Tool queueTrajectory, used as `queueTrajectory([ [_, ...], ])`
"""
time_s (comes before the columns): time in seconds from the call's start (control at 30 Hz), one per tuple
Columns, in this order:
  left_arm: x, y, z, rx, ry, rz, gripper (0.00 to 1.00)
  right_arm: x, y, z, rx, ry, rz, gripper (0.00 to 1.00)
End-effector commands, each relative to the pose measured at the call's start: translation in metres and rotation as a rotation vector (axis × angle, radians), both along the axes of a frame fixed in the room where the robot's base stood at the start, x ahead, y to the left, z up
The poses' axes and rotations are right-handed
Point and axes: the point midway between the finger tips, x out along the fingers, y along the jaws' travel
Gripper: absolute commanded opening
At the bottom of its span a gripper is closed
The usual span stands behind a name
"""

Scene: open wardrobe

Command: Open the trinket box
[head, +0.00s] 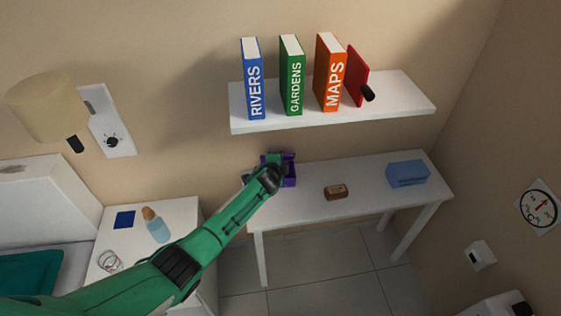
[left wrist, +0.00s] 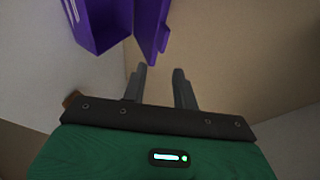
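A purple box (head: 291,172), which looks like the trinket box, stands at the left end of the white table. In the left wrist view its hollow body (left wrist: 100,25) is at the upper left, and a flat purple panel (left wrist: 152,28), apparently its lid, stands apart from the body at an angle. My left gripper (head: 275,160) is at the box and partly hides it in the head view. In the left wrist view its two fingers (left wrist: 160,75) are apart with a gap between them. The panel's lower edge is close to the fingertips; contact cannot be told.
A small brown box (head: 336,192) and a blue box (head: 408,173) are on the white table (head: 375,203). A shelf (head: 400,103) with several books hangs above it. A nightstand with a bottle (head: 158,229) is at the left. The table's middle is mostly clear.

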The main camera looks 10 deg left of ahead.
Motion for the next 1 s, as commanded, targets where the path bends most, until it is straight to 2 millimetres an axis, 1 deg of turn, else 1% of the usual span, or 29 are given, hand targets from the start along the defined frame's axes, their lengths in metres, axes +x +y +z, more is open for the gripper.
queueTrajectory([
  [0.17,-0.002,0.001,0.001,0.0,0.0,0.001,0.29,0.0,-0.001,0.001,-0.001,0.001,-0.001,0.36],
  [0.37,-0.016,0.003,0.008,0.0,-0.001,0.0,0.29,0.0,-0.001,0.003,-0.001,0.0,-0.001,0.36],
  [0.67,-0.05,0.009,0.024,-0.001,-0.001,-0.001,0.29,-0.001,0.005,0.003,0.006,0.0,-0.003,0.36],
  [1.0,-0.092,0.015,0.043,0.0,0.0,-0.001,0.29,-0.001,0.007,-0.004,0.007,0.001,-0.004,0.36],
])
